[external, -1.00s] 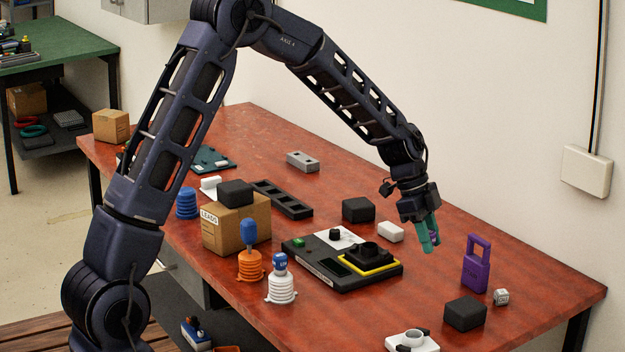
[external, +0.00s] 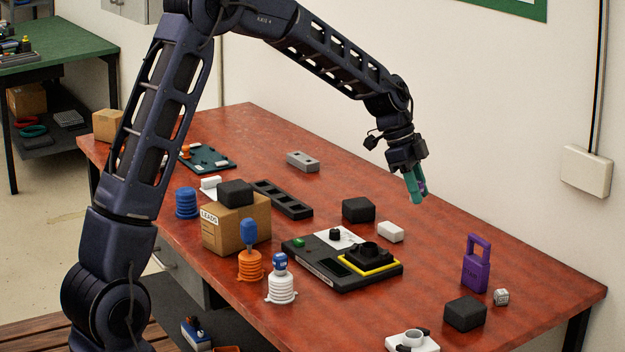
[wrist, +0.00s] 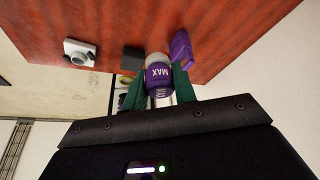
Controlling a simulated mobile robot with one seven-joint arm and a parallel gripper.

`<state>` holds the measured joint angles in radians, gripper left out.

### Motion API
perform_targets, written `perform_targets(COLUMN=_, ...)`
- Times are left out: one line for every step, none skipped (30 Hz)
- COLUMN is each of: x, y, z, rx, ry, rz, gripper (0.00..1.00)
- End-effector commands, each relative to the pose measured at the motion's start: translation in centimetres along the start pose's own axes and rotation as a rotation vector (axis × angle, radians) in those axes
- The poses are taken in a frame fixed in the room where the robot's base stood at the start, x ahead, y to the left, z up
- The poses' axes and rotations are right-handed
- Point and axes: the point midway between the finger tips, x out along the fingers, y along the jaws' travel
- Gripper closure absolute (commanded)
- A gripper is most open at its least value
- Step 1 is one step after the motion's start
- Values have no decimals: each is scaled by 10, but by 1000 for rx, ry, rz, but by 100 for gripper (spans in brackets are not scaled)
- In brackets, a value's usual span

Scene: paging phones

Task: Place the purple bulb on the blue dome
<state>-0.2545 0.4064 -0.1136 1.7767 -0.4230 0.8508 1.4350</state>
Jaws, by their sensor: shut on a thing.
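My gripper (external: 416,196) is shut on the purple bulb (external: 423,187), above the right half of the table. In the wrist view the bulb (wrist: 158,76) sits between the two green fingers, with a white band and the letters MAX on it. In the external view the fingers hide most of it. The blue dome (external: 186,204), a ribbed blue stack, stands on the table at the left beside the cardboard box, with nothing seen on top. It is well left of my gripper and does not show in the wrist view.
An orange ribbed dome (external: 250,268) bears a blue bulb; a white one (external: 281,290) bears a blue-and-white bulb. A cardboard box (external: 235,234) with a black block on top stands right of the blue dome. A black device (external: 322,270) sits mid-table. A purple tag (external: 476,270) stands right.

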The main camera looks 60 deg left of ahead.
Motion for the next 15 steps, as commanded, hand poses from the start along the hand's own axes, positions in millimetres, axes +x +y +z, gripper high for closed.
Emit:
perform_targets(x=-10, y=-14, z=18, rx=-39, ry=0, rz=-17, gripper=94)
perform_targets(x=-15, y=-21, z=27, rx=-61, ry=-1, rz=-27, gripper=94)
perform_targets(x=-22, y=-31, z=40, rx=-93, ry=-1, rz=-39, gripper=94)
perform_targets(x=-28, y=-38, z=50, rx=-117, ry=-1, rz=-49, gripper=94)
perform_targets(x=-33, y=-44, z=60, rx=-139, ry=-2, rz=-58, gripper=94)
perform_targets(x=-41, y=-53, z=74, rx=-171, ry=-2, rz=-70, gripper=94)
perform_targets(x=-46, y=-59, z=84, rx=-193, ry=-2, rz=-80, gripper=94)
perform_targets(x=-52, y=-65, z=95, rx=-216, ry=-2, rz=-89, gripper=94)
perform_targets(x=-60, y=-72, z=108, rx=-247, ry=-2, rz=-102, gripper=94)
perform_targets(x=-66, y=-78, z=119, rx=-270, ry=-3, rz=-111, gripper=94)
perform_targets(x=-71, y=-83, z=130, rx=-291, ry=-3, rz=-120, gripper=94)
perform_targets(x=-79, y=-89, z=144, rx=-322, ry=-3, rz=-132, gripper=94)
perform_targets(x=-85, y=-94, z=155, rx=-345, ry=-3, rz=-142, gripper=94)
perform_targets(x=-91, y=-98, z=166, rx=-366, ry=-4, rz=-151, gripper=94)
perform_targets(x=-99, y=-104, z=181, rx=-397, ry=-4, rz=-164, gripper=94)
